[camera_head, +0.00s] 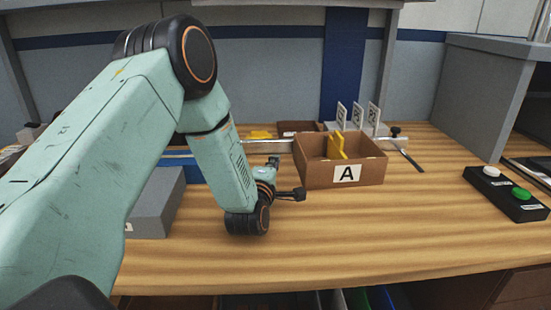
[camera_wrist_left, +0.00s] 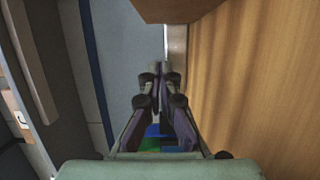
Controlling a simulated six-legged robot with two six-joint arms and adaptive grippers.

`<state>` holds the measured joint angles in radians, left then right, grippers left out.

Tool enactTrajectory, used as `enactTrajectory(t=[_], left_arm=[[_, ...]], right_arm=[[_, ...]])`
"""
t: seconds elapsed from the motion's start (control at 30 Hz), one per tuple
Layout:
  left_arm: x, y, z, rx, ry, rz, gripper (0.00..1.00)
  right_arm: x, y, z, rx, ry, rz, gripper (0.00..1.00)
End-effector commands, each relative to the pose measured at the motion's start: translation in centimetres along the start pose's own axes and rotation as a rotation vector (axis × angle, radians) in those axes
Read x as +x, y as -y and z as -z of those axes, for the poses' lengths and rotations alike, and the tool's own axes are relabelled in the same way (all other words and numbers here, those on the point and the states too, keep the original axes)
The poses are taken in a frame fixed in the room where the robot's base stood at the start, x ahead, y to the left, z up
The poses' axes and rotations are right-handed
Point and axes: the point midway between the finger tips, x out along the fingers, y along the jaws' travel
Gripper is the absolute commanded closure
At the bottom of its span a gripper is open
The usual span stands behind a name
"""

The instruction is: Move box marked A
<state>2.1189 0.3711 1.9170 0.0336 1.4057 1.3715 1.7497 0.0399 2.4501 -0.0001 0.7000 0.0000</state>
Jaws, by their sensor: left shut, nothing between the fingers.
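The brown open-topped box marked A (camera_head: 318,173) stands upright on the wooden table. Its white label with a black A faces me, and a yellow part (camera_head: 337,143) sticks up inside it. My left gripper (camera_head: 298,194) is just left of the box's near left corner, low over the table, with a small gap seen. In the left wrist view, my left gripper (camera_wrist_left: 160,70) has its fingertips together with nothing between them. A brown piece, likely the box (camera_wrist_left: 178,9), shows at that view's top edge, ahead of the fingertips. My right gripper is not in view.
A grey box (camera_head: 158,205) stands left, partly behind my left arm. White marked plates (camera_head: 357,116) stand behind box A, with a metal rail (camera_head: 400,139) beside them. A black button panel (camera_head: 507,193) lies at the right. The wooden table (camera_head: 400,225) is clear in front.

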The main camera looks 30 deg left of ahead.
Motion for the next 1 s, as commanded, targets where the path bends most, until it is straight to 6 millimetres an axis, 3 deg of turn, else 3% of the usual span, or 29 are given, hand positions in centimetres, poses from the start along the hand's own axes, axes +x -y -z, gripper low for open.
enactTrajectory(t=[0.2,0.4,0.73,1.0], left_arm=[[-4.0,0.0,-0.2,0.001,0.002,0.004,1.0],[-6.3,0.0,-0.2,0.001,0.001,0.002,1.0],[-7.0,-0.5,0.0,-0.003,-0.002,-0.004,1.0],[-6.5,-2.5,2.1,-0.046,-0.059,-0.02,1.0]], right_arm=[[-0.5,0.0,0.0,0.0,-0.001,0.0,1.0],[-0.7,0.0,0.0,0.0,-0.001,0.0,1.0],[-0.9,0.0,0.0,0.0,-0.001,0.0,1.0],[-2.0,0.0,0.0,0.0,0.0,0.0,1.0]])
